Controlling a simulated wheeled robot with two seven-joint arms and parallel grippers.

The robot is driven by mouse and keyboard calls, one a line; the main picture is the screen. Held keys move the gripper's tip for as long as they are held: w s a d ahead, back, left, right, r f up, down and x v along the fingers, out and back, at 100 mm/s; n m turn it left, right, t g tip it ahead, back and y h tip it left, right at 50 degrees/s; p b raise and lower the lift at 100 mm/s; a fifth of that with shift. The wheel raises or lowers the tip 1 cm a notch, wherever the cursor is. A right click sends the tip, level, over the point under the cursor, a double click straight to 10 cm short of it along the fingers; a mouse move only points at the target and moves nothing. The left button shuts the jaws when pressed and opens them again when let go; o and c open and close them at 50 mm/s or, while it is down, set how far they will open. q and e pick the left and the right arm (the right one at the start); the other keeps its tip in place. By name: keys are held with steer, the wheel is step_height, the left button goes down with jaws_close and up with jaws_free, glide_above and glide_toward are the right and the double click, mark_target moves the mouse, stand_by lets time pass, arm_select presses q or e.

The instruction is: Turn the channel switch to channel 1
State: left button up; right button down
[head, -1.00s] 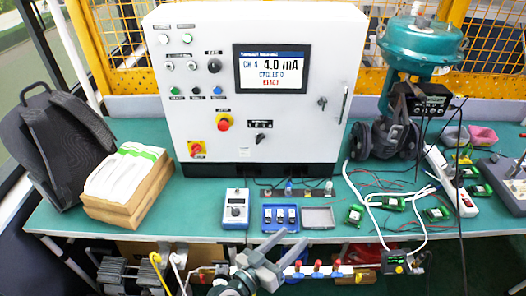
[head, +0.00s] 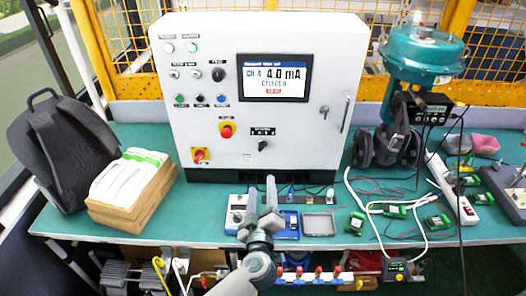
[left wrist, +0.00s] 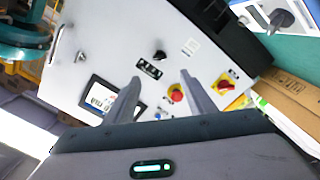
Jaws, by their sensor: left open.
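The channel switch (head: 263,146) is a small black knob low on the front of the white control cabinet (head: 205,125), under a black label strip. It also shows in the left wrist view (left wrist: 160,55), with the strip beside it. Its exact pointer direction is too small to tell. The cabinet's screen (head: 273,78) reads CH 4 and 4.0 mA. My left gripper (head: 261,196) is open and empty, below and in front of the switch, apart from it. In the left wrist view its fingers (left wrist: 160,77) point toward the cabinet face around the switch's area. My right gripper is out of view.
A red emergency button (head: 226,130) and a red-yellow rotary switch (head: 199,155) sit left of the switch. A green valve actuator (head: 422,55) stands at the right.

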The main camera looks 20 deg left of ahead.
arm_select(q)
steer(key=shift+w, duration=0.1)
steer(key=p, duration=0.3)
glide_toward(263, 149)
steer(key=x, duration=0.8)
steer(key=shift+w+a, duration=0.2)
steer(key=shift+w, duration=0.15)
steer(key=c, duration=1)
